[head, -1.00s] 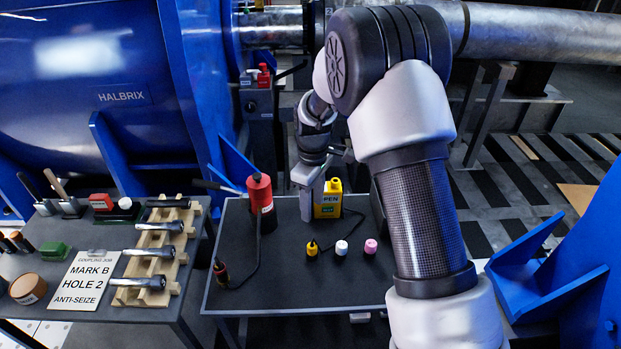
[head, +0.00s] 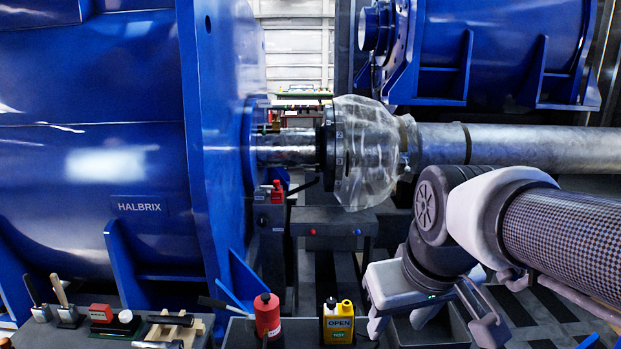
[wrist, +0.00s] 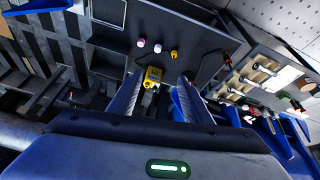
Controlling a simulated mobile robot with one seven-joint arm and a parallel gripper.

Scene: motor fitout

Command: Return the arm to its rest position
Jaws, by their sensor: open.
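My gripper (head: 398,322) hangs at the lower middle right of the head view, fingers downward, open and empty. It is to the right of the yellow box marked OPEN (head: 338,322) and apart from it. In the wrist view the two fingers of my gripper (wrist: 158,88) are spread. The yellow box (wrist: 153,75) shows between and beyond them, with a gap. My arm reaches in from the right of the head view, bent at the elbow.
A red cylinder (head: 267,316) stands left of the yellow box. Pink (wrist: 141,43), white (wrist: 157,47) and yellow (wrist: 174,54) small pieces sit on the dark table. A blue housing (head: 90,190) and a shaft coupling under a clear cover (head: 365,150) lie behind.

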